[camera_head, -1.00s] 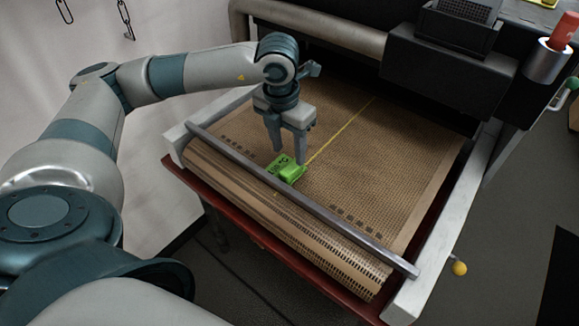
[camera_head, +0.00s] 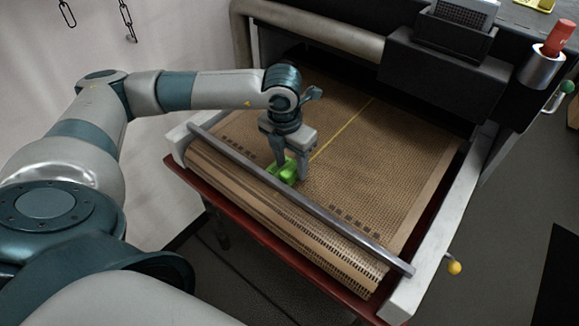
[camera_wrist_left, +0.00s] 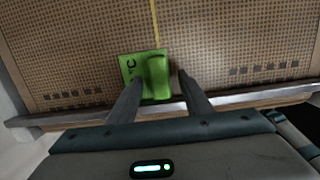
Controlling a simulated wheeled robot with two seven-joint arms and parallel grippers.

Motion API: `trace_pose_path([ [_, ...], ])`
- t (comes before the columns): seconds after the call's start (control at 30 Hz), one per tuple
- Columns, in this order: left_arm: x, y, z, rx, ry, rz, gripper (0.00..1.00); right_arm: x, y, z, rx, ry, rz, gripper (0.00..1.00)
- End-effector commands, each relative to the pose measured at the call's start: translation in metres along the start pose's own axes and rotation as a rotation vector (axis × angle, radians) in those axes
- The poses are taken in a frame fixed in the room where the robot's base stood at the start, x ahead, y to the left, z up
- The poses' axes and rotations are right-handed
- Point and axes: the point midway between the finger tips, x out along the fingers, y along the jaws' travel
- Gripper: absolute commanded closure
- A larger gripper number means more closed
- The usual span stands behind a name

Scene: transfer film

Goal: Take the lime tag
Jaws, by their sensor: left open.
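The lime tag (camera_head: 289,172) lies on the brown perforated conveyor belt, close to the metal bar at its front. It is a green plate with dark lettering and a raised block-like grip. My left gripper (camera_head: 291,174) is down at the tag, its fingers partly hiding it. In the left wrist view the tag (camera_wrist_left: 146,76) shows between and just beyond the two open fingers (camera_wrist_left: 157,84), with the raised grip between them. The grip appears apart from the right finger; contact at the left finger is unclear. My right gripper is not in view.
A metal bar (camera_head: 330,221) crosses the front of the belt (camera_head: 385,150). A yellow line (camera_head: 342,128) runs along the belt. A black housing (camera_head: 445,75) and a metal cup with a red object (camera_head: 541,68) stand at the back right.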

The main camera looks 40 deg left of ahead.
Motion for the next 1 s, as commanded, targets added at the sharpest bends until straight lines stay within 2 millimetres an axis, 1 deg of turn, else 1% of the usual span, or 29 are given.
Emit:
trace_pose_path([
  [0.07, 0.007, 0.0, 0.0, 0.0, 0.002, 0.001, 0.55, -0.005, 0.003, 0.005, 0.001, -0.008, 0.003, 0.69],
  [0.2, 0.014, 0.001, 0.0, 0.0, -0.001, 0.001, 0.55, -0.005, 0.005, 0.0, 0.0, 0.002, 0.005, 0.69],
  [0.4, 0.015, 0.001, 0.0, 0.0, -0.001, 0.001, 0.55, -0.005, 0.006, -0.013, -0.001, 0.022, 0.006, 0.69],
  [0.63, 0.014, 0.001, 0.0, 0.0, -0.001, 0.001, 0.55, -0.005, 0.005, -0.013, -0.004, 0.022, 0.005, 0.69],
  [0.67, 0.014, 0.001, 0.0, 0.0, -0.001, 0.001, 0.59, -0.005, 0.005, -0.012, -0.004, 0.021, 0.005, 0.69],
  [0.7, 0.014, 0.001, 0.0, 0.0, -0.001, 0.001, 0.69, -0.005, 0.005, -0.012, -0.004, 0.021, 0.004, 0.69],
  [0.77, 0.014, 0.001, 0.0, 0.0, -0.001, 0.001, 0.83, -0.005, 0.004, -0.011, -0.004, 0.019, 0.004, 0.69],
  [0.8, 0.014, 0.001, 0.0, 0.0, -0.001, 0.001, 0.93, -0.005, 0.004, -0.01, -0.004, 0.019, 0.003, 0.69],
  [0.83, 0.014, 0.001, 0.0, 0.0, -0.001, 0.001, 0.98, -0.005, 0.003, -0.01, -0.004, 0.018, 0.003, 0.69],
  [1.0, 0.014, 0.001, 0.0, 0.0, -0.001, 0.001, 1.0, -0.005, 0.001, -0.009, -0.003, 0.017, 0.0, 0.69],
])
